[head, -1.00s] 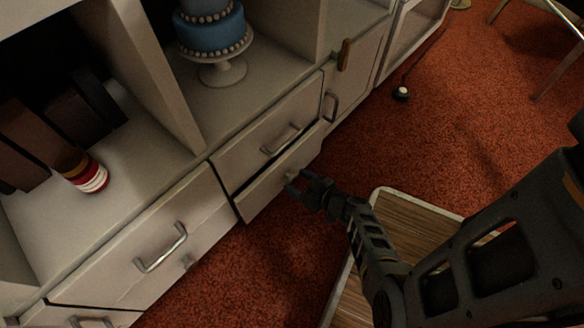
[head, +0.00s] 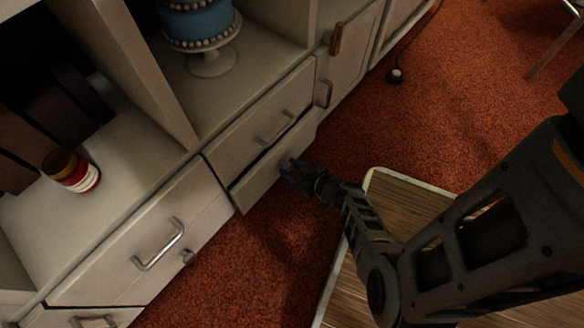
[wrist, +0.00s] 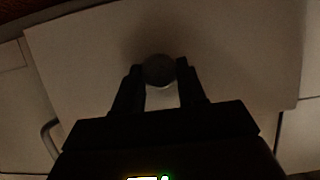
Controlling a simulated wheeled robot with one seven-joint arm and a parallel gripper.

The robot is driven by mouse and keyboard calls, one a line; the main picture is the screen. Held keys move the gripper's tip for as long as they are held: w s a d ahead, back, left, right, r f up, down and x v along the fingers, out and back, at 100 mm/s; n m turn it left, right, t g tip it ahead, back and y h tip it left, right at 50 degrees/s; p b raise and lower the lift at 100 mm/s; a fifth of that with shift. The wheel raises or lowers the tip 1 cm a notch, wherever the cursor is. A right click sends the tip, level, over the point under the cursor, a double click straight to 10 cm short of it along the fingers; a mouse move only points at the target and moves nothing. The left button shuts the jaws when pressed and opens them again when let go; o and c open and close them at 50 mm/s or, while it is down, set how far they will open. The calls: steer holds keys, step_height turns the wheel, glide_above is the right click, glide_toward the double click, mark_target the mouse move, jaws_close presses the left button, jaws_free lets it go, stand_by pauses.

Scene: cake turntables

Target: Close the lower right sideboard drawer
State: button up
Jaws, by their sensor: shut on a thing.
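The lower right sideboard drawer (head: 252,186) is a pale panel under an upper drawer (head: 262,125) with a bar handle. A dark gap shows along its top edge, so it stands slightly out from the front. My gripper (head: 290,170) is at the front of this drawer, shut on its round knob. In the wrist view, the grey knob (wrist: 159,70) sits between my fingertips, with the drawer's pale front (wrist: 235,60) behind it. The fingers hide part of the knob in the head view.
A blue cake (head: 198,22) on a white stand and a red-and-white jar (head: 72,170) stand on the sideboard. Left drawers (head: 140,250) adjoin. A wood-topped piece with a pale rim (head: 405,188) lies below my arm. Red carpet (head: 430,110) is open to the right.

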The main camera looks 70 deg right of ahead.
jaws_close()
steer(key=shift+w+d, duration=0.25)
steer(key=shift+w, duration=0.6)
steer(key=shift+w+d, duration=0.2)
steer(key=shift+w, duration=0.6)
steer(key=o, duration=0.9)
jaws_free()
steer(key=p+v, duration=0.2)
steer(key=v, duration=0.5)
steer(key=shift+s+r, duration=0.15)
steer(key=shift+s, duration=0.25)
steer(key=shift+a, duration=0.1)
